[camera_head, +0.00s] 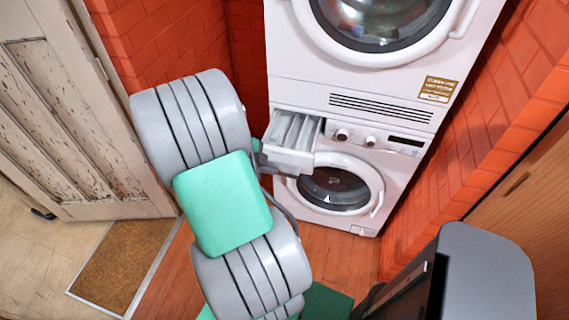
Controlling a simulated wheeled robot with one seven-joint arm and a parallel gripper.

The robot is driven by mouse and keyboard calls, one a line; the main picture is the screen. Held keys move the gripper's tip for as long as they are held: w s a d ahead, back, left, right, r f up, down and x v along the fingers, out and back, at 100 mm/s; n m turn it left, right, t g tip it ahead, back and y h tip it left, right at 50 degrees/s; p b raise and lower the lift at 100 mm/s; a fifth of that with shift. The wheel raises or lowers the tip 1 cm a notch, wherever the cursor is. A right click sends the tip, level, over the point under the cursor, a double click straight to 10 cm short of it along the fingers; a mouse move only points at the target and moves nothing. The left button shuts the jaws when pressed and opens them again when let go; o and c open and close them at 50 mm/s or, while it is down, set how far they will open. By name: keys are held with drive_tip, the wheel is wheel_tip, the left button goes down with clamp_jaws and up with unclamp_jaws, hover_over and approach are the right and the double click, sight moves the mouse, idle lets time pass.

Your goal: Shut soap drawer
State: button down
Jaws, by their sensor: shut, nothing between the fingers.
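The soap drawer (290,158) is a white, open-topped tray with compartments. It sticks out from the upper left of the lower washing machine (378,172), pulled well out. My gripper (261,160) shows only as a small dark part at the drawer's left front, beside or touching it; I cannot tell which. The rest of my gripper is hidden behind my grey and green arm. It is shut with nothing in it.
A second white machine (383,82) is stacked above the lower one. Red brick walls (480,140) close in on both sides. A worn door (70,120) and a brown doormat (125,263) are at left. Wooden floor (338,250) lies clear before the machines.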

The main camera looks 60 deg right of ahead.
drive_tip(key=x, duration=0.6)
drive_tip(key=shift+w+d+f+p, duration=0.15)
drive_tip(key=shift+d+p, duration=0.25)
drive_tip(key=shift+d, duration=0.65)
drive_tip(key=shift+w+d+f+p, duration=0.15)
drive_tip(key=shift+d+p, duration=0.2)
drive_tip(key=shift+d, duration=0.75)
